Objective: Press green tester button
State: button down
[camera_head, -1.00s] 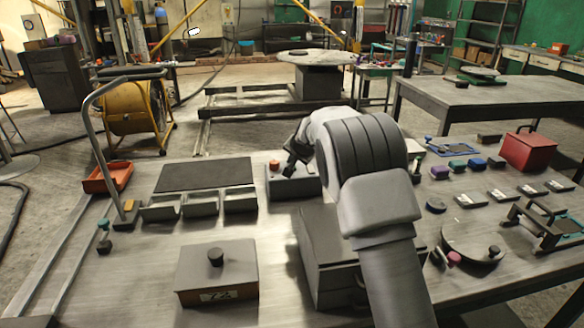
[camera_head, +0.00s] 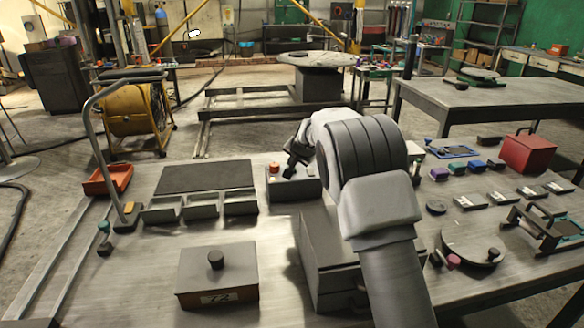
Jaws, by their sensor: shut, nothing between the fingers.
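A grey tester box (camera_head: 300,190) stands at the back middle of the bench, left of my arm. An orange-red button (camera_head: 274,168) shows on the left of its top. I cannot make out a green button; my gripper and wrist cover part of the box top. My gripper (camera_head: 288,172) is shut and empty, pointing down over the box. Its tips are small and dark here, and I cannot tell whether they touch the box.
A dark cabinet (camera_head: 325,255) stands in front of the tester, partly behind my arm. Three open bins (camera_head: 201,205) and a dark mat (camera_head: 205,176) lie to the left. A lidded box (camera_head: 217,275) stands front left. A red box (camera_head: 527,153) is at the right.

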jog(key=shift+r, duration=0.45)
notch_tip(320, 180, up, 5)
jog(key=p, duration=0.4)
dwell(0.6)
